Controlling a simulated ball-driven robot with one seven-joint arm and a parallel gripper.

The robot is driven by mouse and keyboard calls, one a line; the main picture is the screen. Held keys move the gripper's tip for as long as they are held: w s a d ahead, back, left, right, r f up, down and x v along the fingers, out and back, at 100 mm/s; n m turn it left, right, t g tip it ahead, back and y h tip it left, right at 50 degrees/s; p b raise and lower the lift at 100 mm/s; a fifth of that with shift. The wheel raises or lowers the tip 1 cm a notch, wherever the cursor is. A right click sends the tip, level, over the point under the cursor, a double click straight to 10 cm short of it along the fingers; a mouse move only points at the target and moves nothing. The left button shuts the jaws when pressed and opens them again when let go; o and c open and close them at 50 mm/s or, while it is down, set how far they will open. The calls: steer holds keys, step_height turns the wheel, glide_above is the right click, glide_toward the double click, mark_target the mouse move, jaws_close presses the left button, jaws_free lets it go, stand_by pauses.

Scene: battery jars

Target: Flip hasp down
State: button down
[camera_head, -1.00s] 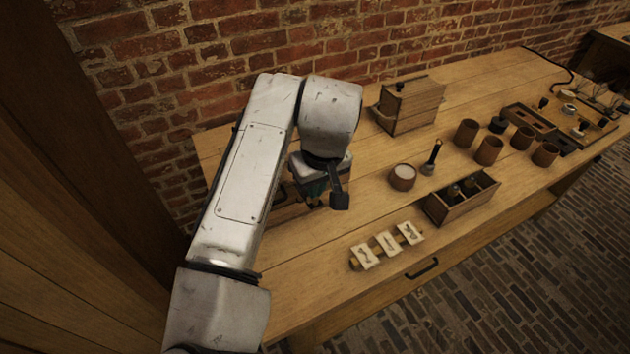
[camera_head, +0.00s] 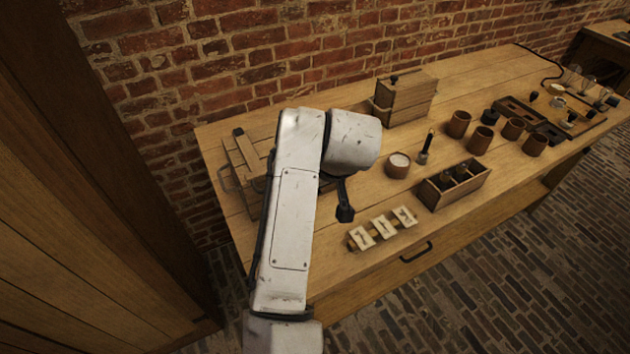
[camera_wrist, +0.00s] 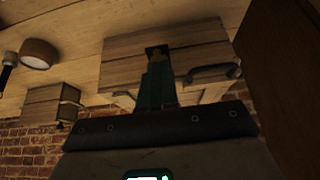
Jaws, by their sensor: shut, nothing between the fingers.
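A wooden chest (camera_head: 245,158) stands at the left end of the bench in the head view, partly hidden behind my arm. The wrist view shows its planked wood (camera_wrist: 205,45) with a dark handle (camera_wrist: 213,73) at the right. My gripper (camera_wrist: 156,62) is shut and empty, its teal fingers pointing at the chest. A small dark piece (camera_wrist: 153,49), which looks like the hasp, shows at the fingertips. I cannot tell whether the fingers touch it or how far it is turned. In the head view my arm hides the gripper and the hasp.
A wooden box (camera_head: 408,95) stands by the brick wall. A round cup (camera_head: 398,165), a divided crate (camera_head: 453,186), white cards on a rail (camera_head: 382,230) and brown jars (camera_head: 459,124) stand right of my arm. Bare bench lies between them.

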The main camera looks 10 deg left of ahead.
steer(key=f+t+y+b, duration=0.1)
steer(key=f+t+b, duration=0.1)
steer(key=f+b, duration=0.1)
steer(key=f+t+y+b, duration=0.2)
steer(key=f+t+b, duration=0.1)
steer(key=b, duration=0.2)
steer(key=f+t+y+b, duration=0.1)
steer(key=f+t+b, duration=0.1)
steer(key=f+b, duration=0.1)
steer(key=shift+s+d+t+y+b, duration=0.3)
steer(key=shift+s+y+b, duration=0.1)
steer(key=shift+b, duration=0.2)
steer(key=shift+w+a+f+t+b, duration=0.1)
steer(key=shift+w+f+t+b, duration=0.05)
steer(key=shift+t+b, duration=0.2)
steer(key=shift+w+a+f+b, duration=0.15)
steer(key=shift+w+f+b, duration=0.15)
steer(key=shift+f, duration=0.1)
steer(key=shift+w+a+f+b, duration=0.15)
steer(key=shift+f+b, duration=0.1)
steer(key=shift+f, duration=0.15)
